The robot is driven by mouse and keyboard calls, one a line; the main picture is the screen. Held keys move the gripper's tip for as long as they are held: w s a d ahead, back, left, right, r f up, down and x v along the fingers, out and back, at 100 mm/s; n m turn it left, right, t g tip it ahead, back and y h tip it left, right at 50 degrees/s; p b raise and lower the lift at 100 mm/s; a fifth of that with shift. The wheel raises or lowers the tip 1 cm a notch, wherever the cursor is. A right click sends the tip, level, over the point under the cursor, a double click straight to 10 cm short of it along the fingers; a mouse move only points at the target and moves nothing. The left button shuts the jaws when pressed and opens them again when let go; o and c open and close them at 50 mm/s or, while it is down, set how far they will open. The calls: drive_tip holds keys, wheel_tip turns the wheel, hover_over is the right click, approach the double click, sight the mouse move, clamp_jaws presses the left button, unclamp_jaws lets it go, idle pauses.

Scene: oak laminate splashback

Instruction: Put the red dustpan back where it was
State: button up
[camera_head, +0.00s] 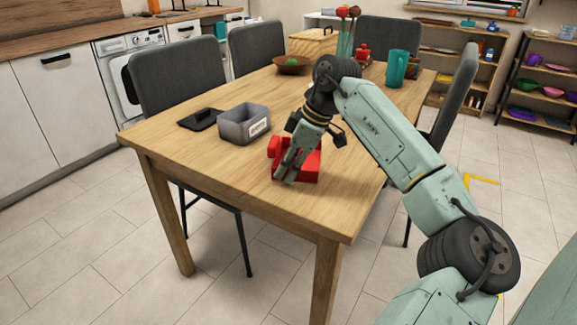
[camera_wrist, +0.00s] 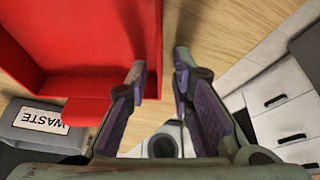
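The red dustpan (camera_head: 308,165) lies on the near part of the wooden table, partly hidden behind my gripper. In the wrist view its red tray (camera_wrist: 75,40) fills the upper left, with a short red part (camera_wrist: 85,111) below it. My gripper (camera_head: 284,177) is low over the table at the dustpan's left side. In the wrist view the two fingertips of my gripper (camera_wrist: 160,67) are apart. The dustpan's side wall runs into the gap between them, nearer the left finger. I cannot tell whether that finger touches it.
A grey bin labelled WASTE (camera_head: 243,125) stands left of the dustpan, with a black flat item (camera_head: 200,119) beside it. A brown bowl (camera_head: 292,65), wooden box (camera_head: 313,42) and teal mug (camera_head: 397,68) are further back. Chairs surround the table (camera_head: 185,150). The near table corner is clear.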

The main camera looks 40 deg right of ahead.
drive_tip(key=v, duration=1.2)
drive_tip(key=shift+r, duration=0.15)
